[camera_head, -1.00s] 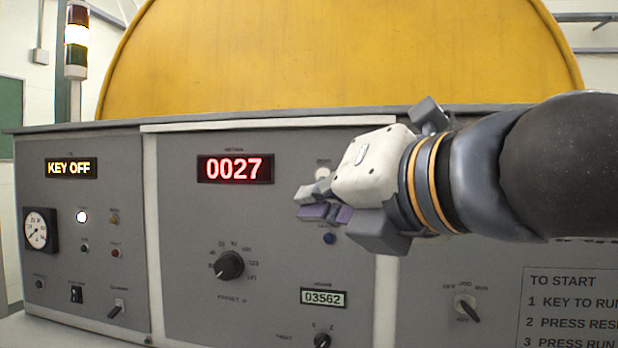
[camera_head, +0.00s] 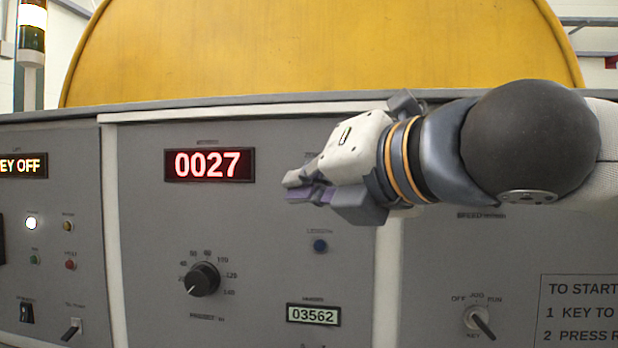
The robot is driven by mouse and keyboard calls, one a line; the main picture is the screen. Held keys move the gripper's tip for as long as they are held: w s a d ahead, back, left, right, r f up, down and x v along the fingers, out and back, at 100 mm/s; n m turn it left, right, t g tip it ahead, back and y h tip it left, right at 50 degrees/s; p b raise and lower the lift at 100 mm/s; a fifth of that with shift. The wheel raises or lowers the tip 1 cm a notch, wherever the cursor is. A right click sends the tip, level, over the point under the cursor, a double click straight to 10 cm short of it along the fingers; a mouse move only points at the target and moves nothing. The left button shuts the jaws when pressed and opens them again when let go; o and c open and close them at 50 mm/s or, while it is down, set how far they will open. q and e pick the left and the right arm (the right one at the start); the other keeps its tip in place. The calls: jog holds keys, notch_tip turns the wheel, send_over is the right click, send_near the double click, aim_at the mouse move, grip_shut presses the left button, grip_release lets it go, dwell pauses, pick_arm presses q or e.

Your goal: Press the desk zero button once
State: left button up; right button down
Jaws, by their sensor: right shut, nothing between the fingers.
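The desk is a grey control panel (camera_head: 250,225) with a red display (camera_head: 209,165) reading 0027. My right gripper (camera_head: 292,189) comes in from the right and is shut and empty, its fingertips pointing left in front of the middle panel. A small label, too blurred to read surely, shows just above the gripper; any button below it is hidden behind the gripper. A blue button (camera_head: 320,246) labelled LENGTH sits below the gripper, uncovered. I cannot tell whether the fingers touch the panel. My left gripper is not in view.
A black dial (camera_head: 202,280) and a counter (camera_head: 313,314) reading 03562 sit lower on the middle panel. A key switch (camera_head: 480,322) is at the lower right. A yellow drum (camera_head: 320,50) stands behind.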

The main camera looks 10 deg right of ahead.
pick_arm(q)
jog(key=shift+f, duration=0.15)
pick_arm(e)
jog(key=shift+w+d+r, duration=0.1)
jog(key=shift+w+d, duration=0.25)
jog(key=shift+w, duration=0.45)
jog(key=shift+w+d+f, duration=0.1)
jog(key=shift+w+d, duration=0.2)
jog(key=shift+w, duration=0.45)
jog(key=shift+w+d+r, duration=0.1)
jog(key=shift+w+d, duration=0.25)
jog(key=shift+w, duration=0.45)
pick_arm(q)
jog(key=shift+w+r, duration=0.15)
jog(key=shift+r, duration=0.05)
pick_arm(e)
jog(key=shift+w+d, duration=0.15)
jog(key=shift+w, duration=0.2)
